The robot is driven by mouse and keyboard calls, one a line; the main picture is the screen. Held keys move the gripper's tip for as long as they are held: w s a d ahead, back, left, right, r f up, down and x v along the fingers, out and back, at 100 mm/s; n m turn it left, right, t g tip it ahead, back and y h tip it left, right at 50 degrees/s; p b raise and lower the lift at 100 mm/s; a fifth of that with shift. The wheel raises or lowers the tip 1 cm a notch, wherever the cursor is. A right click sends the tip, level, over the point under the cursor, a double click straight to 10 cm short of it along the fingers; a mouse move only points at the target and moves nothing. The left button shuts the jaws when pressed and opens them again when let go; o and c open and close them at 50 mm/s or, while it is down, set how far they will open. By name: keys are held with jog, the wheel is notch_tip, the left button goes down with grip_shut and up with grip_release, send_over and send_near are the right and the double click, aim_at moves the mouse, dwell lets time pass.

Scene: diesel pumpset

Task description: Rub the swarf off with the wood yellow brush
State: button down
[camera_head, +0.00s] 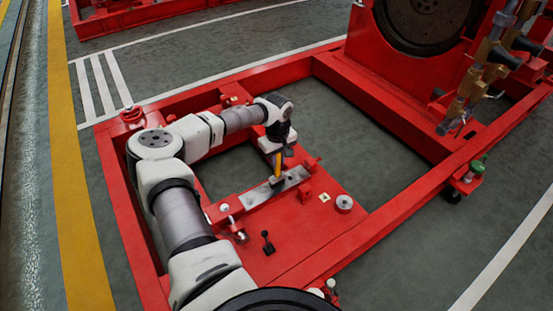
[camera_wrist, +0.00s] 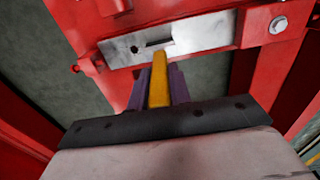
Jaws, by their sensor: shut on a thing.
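My gripper (camera_head: 279,152) is shut on the yellow wooden brush (camera_head: 278,168) and holds it upright over the metal plate. In the wrist view the yellow handle (camera_wrist: 158,88) stands between the dark fingers. The brush's lower end is at the grey metal plate (camera_head: 258,194) on the red frame; I cannot tell whether it touches. In the wrist view the plate (camera_wrist: 203,33) has a dark slot and a round hole near its left part. Greyish smudges show on the plate, which may be swarf; single bits are too small to tell.
The red frame (camera_head: 390,205) surrounds the work spot, with open gaps to the floor. A small black lever (camera_head: 267,243), a round silver part (camera_head: 344,203) and red brackets stand near the plate. A large flywheel (camera_head: 425,20) and pipe fittings (camera_head: 470,85) rise at the upper right.

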jog(key=s+a+p, duration=0.6)
jog(key=a, duration=0.3)
jog(key=shift+a, duration=0.15)
dwell(2.5)
jog(key=shift+s, duration=0.1)
jog(key=shift+w+d+b, duration=0.1)
jog(key=shift+w+d, duration=0.95)
jog(key=shift+d, duration=0.55)
jog(key=shift+w+d+b, duration=0.15)
jog(key=shift+w+d, duration=0.9)
jog(key=shift+d, duration=0.5)
jog(key=shift+w+d+b, duration=0.1)
jog(key=shift+w+d, duration=0.95)
jog(key=shift+d, duration=0.55)
jog(key=shift+r, duration=0.1)
